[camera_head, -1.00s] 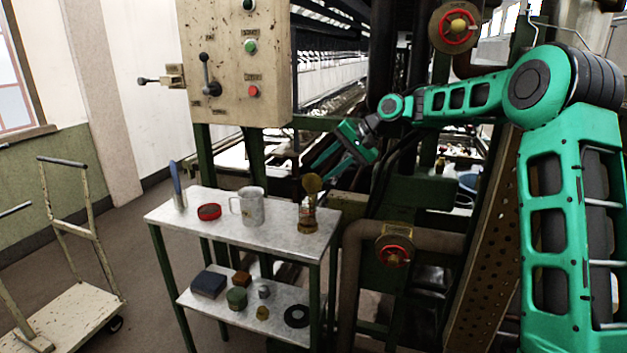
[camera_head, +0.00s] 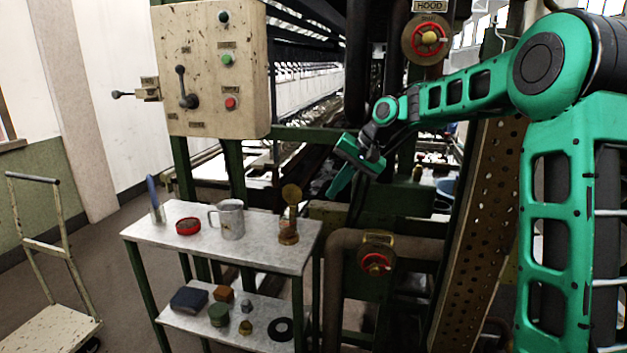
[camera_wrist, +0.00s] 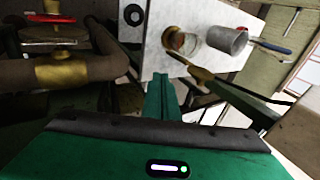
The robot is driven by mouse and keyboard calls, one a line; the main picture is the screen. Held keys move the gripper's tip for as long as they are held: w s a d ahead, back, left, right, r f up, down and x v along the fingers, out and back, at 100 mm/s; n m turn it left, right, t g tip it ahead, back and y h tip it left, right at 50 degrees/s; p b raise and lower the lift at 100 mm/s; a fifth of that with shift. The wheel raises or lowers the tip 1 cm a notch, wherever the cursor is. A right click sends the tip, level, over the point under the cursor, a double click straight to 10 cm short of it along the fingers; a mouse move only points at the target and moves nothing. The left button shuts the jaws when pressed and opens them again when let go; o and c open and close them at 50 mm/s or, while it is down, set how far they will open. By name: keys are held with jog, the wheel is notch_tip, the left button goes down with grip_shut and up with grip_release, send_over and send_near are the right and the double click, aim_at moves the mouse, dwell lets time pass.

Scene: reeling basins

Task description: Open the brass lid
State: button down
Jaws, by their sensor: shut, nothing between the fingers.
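The brass lid (camera_head: 291,193) stands raised, roughly upright, above a small brass-and-glass jar (camera_head: 289,230) at the right end of the table top. In the wrist view the jar (camera_wrist: 183,42) is beyond my fingers, with the brass lid (camera_wrist: 203,77) sticking out on the near side. My gripper (camera_head: 335,192) is shut and empty, pointing down and left, to the right of the lid and apart from it in the head view. My shut fingertips also show in the wrist view (camera_wrist: 161,80).
The table (camera_head: 262,256) also holds a grey mug (camera_head: 230,220), a red ring-shaped item (camera_head: 187,226) and a blue-handled tool (camera_head: 153,192). Its lower shelf carries several small items. A pipe with a red-wheeled valve (camera_head: 376,262) stands right of the table.

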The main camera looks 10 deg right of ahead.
jog(key=s+d+f+g+h, duration=0.1)
jog(key=s+d+h, duration=0.1)
jog(key=s+d, duration=0.7)
jog(key=s+d+f+g+h, duration=0.15)
jog(key=s+d, duration=0.25)
jog(key=s, duration=0.8)
jog(key=s+d+f, duration=0.1)
jog(key=s+f, duration=0.1)
jog(key=s, duration=0.6)
jog(key=s+d+f+m+g+h, duration=0.1)
jog(key=s+d+f, duration=0.1)
jog(key=s, duration=0.7)
jog(key=s+d+f, duration=0.2)
jog(key=s, duration=0.7)
jog(key=shift+d+f, duration=0.25)
jog(key=shift+h, duration=0.25)
